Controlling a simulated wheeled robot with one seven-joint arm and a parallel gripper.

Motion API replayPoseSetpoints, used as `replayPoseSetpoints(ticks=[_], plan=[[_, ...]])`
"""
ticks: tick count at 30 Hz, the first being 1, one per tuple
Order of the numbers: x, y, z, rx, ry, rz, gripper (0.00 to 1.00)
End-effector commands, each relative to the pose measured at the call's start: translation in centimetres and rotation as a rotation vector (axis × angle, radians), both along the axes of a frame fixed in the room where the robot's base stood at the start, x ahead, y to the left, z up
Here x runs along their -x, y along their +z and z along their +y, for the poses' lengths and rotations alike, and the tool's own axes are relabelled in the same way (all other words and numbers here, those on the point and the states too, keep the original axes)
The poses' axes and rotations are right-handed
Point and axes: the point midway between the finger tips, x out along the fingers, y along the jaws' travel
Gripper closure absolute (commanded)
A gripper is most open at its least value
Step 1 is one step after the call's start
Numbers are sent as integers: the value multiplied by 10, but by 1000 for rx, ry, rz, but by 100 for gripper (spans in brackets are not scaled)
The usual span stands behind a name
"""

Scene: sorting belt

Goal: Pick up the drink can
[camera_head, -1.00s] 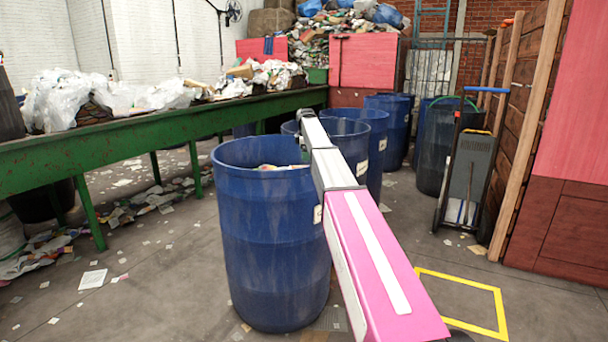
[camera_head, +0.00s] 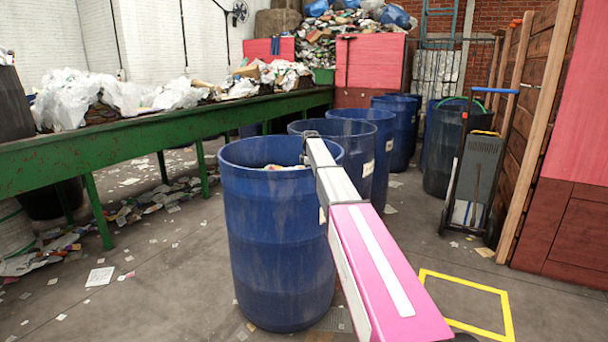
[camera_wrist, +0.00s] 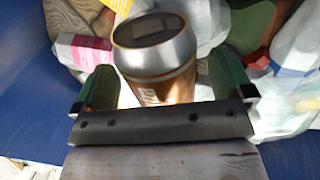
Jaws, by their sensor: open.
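The drink can (camera_wrist: 155,60) shows in the wrist view with its silver end toward the camera and an orange-brown side below. It stands among waste inside a blue drum. My gripper (camera_wrist: 168,88) is open, with one green-padded finger on each side of the can. I cannot tell whether either finger touches it. In the head view my arm reaches over the nearest blue drum (camera_head: 278,240), and its end is at the drum's far rim. The can cannot be made out there.
White plastic and paper (camera_wrist: 285,105) and a pink-and-white carton (camera_wrist: 82,50) lie around the can. More blue drums (camera_head: 383,150) stand behind. A green sorting table (camera_head: 130,140) piled with waste is at the left. A hand truck (camera_head: 478,165) stands at the right.

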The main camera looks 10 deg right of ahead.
Motion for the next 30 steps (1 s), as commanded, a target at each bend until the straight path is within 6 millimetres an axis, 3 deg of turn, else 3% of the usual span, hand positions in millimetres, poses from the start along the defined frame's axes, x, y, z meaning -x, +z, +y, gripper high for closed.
replayPoseSetpoints(ticks=[6, 11, 23, 30], plan=[[0, -1, 0, 0, 0, 0, 1], [0, -1, 0, 0, 0, 0, 53], [0, 0, 0, 0, 0, 0, 54], [-1, 18, 0, 0, 0, -1, 54]])
